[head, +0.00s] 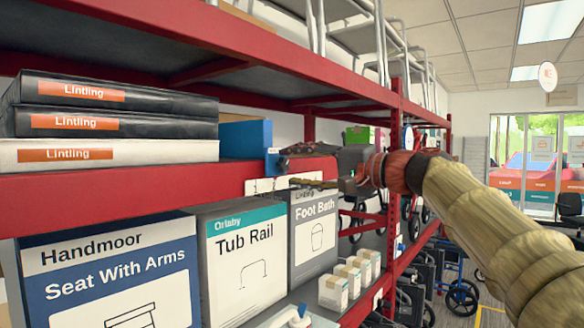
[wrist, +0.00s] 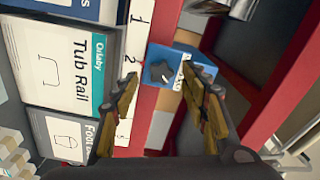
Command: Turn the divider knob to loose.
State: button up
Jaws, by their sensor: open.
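The divider knob (wrist: 160,72) is a dark, star-shaped knob on a blue plate (wrist: 152,52) at the red shelf edge. In the head view, the blue divider (head: 245,138) stands on the upper shelf, and the knob there is small and partly hidden by my gripper. My gripper (head: 288,170) is at the shelf edge by the divider's front. In the wrist view, my gripper (wrist: 160,68) is open, with one finger on each side of the knob. I cannot tell whether the fingers touch it. Small lettering by the knob is mostly hidden by the right finger.
A numbered white strip (wrist: 137,45) runs along the shelf edge. Lintling boxes (head: 110,122) are stacked left of the divider. Tub Rail (head: 242,262) and Foot Bath (head: 313,235) boxes stand on the shelf below. A red upright (head: 394,165) stands to the right.

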jog(key=v, duration=1)
jog(key=shift+s+d, duration=0.1)
jog(key=shift+d, duration=0.05)
jog(key=s+d+f+m+g+h, duration=0.1)
jog(key=d+f+h, duration=0.25)
jog(key=f, duration=0.85)
jog(key=d+f+g+h, duration=0.15)
jog(key=f+h, duration=0.25)
jog(key=f, duration=0.9)
jog(key=s+d+f+n+g+h, duration=0.1)
jog(key=s+d+f+n+h, duration=0.1)
jog(key=s+f, duration=1)
jog(key=s+d+f+n+g+h, duration=0.2)
jog(key=s+f+n+h, duration=0.1)
jog(key=s+f, duration=0.9)
jog(key=shift+s+d+f+h, duration=0.35)
jog(key=shift+s+h, duration=0.5)
jog(key=shift+s, duration=1.95)
